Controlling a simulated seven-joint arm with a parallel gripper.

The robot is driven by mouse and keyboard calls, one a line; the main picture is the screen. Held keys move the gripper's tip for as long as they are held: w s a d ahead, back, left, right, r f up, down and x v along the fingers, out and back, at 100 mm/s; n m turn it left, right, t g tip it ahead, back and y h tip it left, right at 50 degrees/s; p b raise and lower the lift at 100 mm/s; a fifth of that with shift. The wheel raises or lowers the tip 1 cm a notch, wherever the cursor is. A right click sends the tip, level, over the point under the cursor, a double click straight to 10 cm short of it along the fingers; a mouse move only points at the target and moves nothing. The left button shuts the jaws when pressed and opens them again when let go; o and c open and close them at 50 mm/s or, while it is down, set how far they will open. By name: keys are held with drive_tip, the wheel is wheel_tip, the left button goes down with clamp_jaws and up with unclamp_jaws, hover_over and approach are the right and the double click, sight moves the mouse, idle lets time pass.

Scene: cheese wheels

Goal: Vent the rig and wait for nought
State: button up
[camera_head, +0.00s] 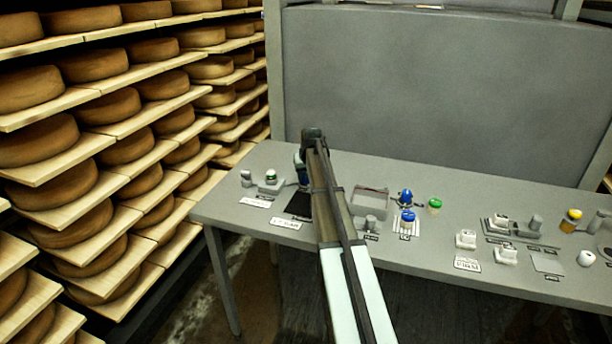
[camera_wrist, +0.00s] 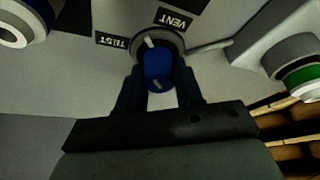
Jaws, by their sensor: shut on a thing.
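In the wrist view a blue knob (camera_wrist: 157,68) sits between the fingers of my gripper (camera_wrist: 158,82), which is shut on it. The knob has a pale mark on its near end, and a short pale mark shows on the grey collar (camera_wrist: 174,41) behind it. A label reading VENT (camera_wrist: 172,18) is above the knob, and a second one, apparently TEST (camera_wrist: 115,42), is to its upper left. In the head view a bit of blue (camera_head: 299,155) shows beside my arm at the bench's left part; my arm hides most of that spot. I see no readable gauge.
The grey bench (camera_head: 225,200) also bears a green-topped piece (camera_head: 271,175), a tray (camera_head: 370,195), blue-topped fittings (camera_head: 406,196), white blocks and a yellow-topped piece (camera_head: 571,217). Cheese shelves (camera_head: 120,210) stand left. A green-banded cylinder (camera_wrist: 301,78) is close right in the wrist view.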

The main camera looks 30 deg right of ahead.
drive_tip(key=m+h, duration=0.1)
drive_tip(key=m, duration=0.3)
drive_tip(key=shift+m+g+h, duration=0.3)
drive_tip(key=shift+h, duration=0.1)
drive_tip(key=shift+m+g+h, duration=0.5)
drive_tip(key=shift+m+g, duration=0.1)
drive_tip(key=shift+m, duration=1.3)
drive_tip(key=o, duration=1)
drive_tip(key=shift+o, duration=0.2)
drive_tip(key=shift+r, duration=0.1)
drive_tip(key=v, duration=1.3)
drive_tip(key=shift+a+r, duration=0.15)
drive_tip(key=shift+r, duration=0.15)
